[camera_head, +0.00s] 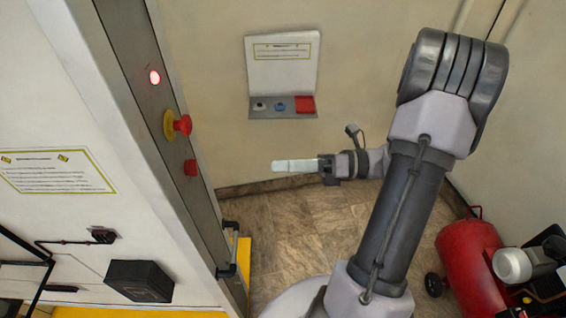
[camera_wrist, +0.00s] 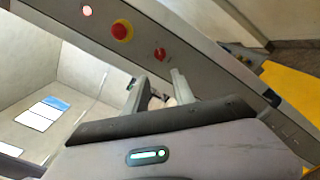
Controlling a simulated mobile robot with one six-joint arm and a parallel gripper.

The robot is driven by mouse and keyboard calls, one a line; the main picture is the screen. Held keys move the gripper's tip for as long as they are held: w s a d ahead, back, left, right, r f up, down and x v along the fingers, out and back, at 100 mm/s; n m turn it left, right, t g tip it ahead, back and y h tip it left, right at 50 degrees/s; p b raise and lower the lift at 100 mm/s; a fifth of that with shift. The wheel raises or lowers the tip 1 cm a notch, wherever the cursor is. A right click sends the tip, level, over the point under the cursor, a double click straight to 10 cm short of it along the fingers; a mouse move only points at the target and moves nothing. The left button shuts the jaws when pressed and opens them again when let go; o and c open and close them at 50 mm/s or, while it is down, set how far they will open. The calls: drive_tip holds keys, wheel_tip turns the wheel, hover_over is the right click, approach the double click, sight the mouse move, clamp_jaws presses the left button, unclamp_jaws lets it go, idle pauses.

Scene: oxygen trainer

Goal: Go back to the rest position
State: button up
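My gripper (camera_head: 275,166) is out in front of the arm in the head view, pointing left toward the grey control post, with free air around it. Its pale fingers overlap from that side. In the wrist view, the two fingers of my gripper (camera_wrist: 156,78) stand apart, with nothing clearly held between them. The arm is bent, its elbow high at the right. The post (camera_head: 134,103) carries a lit round lamp (camera_head: 154,77), a red emergency button on a yellow collar (camera_head: 178,124) and a red knob (camera_head: 190,168). The knob also shows in the wrist view (camera_wrist: 160,54).
A wall panel (camera_head: 283,107) with several coloured items and a sign (camera_head: 283,52) is behind the gripper. A door handle (camera_head: 231,250) sticks out from the post below. A red compressor tank (camera_head: 472,265) stands at the lower right. Tiled floor (camera_head: 310,225) is clear between.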

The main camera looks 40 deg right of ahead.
drive_tip(key=s+a+f+n+g+h+b, duration=0.1)
drive_tip(key=s+a+f+n+h+b, duration=0.2)
drive_tip(key=a+f+n+b, duration=0.3)
drive_tip(key=s+a+f+n+g+h+b, duration=0.2)
drive_tip(key=a+f+n+h+b, duration=0.3)
drive_tip(key=f+n+b, duration=0.6)
drive_tip(key=s+a+f+n+g+h+b, duration=0.1)
drive_tip(key=s+a+f+n+h+b, duration=0.2)
drive_tip(key=a+f+n+b, duration=0.4)
drive_tip(key=f+n+h+b, duration=0.1)
drive_tip(key=n+b, duration=0.5)
drive_tip(key=b, duration=0.2)
drive_tip(key=shift+s+a+f+g+h, duration=0.15)
drive_tip(key=shift+s+g+h, duration=0.15)
drive_tip(key=shift+s+g, duration=0.1)
drive_tip(key=shift+w, duration=0.1)
